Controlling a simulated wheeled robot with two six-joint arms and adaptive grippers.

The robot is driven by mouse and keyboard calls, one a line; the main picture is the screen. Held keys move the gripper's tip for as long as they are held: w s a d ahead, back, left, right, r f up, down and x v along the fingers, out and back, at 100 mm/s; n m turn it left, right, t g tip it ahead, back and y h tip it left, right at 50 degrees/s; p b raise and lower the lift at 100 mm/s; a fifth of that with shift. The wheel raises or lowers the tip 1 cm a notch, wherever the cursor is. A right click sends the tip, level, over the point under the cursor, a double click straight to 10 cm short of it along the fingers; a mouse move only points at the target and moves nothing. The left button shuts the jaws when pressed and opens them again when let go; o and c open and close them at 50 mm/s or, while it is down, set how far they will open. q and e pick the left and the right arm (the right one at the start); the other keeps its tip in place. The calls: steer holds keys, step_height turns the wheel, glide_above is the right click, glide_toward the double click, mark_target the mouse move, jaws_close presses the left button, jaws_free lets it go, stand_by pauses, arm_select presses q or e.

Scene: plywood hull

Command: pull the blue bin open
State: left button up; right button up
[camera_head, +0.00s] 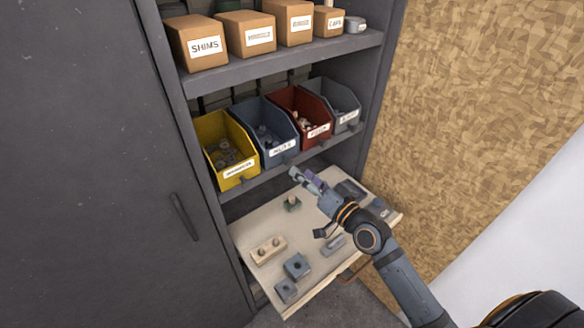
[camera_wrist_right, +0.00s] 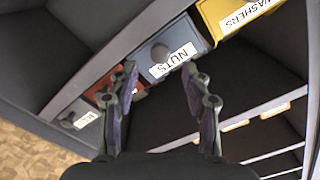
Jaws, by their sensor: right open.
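The blue bin (camera_head: 268,143) stands on the middle shelf between the yellow bin and the red bin, with small parts inside. In the right wrist view the blue bin's front (camera_wrist_right: 178,36) shows a white NUTS label and a round grey knob-like feature. My right gripper (camera_head: 299,174) is just in front of and below the bin row. In the wrist view the right gripper (camera_wrist_right: 160,75) is open, its fingers spread on either side of the blue bin's front with nothing between them. Whether they touch the bin cannot be told. My left gripper is not in view.
The yellow bin (camera_head: 226,146) is left of the blue one; the red bin (camera_head: 306,115) and a grey bin (camera_head: 340,105) are right. A closed dark door (camera_head: 105,190) stands left. Cardboard boxes sit above.

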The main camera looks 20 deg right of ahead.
mark_target(291, 164)
steer(key=x, duration=0.4)
steer(key=shift+w+a+p, duration=0.1)
steer(key=shift+w+p, duration=0.2)
steer(key=shift+w, duration=0.25)
steer(key=shift+w+a, duration=0.1)
steer(key=shift+a, duration=0.05)
steer(key=shift+c, duration=0.4)
steer(key=c, duration=0.7)
jaws_close()
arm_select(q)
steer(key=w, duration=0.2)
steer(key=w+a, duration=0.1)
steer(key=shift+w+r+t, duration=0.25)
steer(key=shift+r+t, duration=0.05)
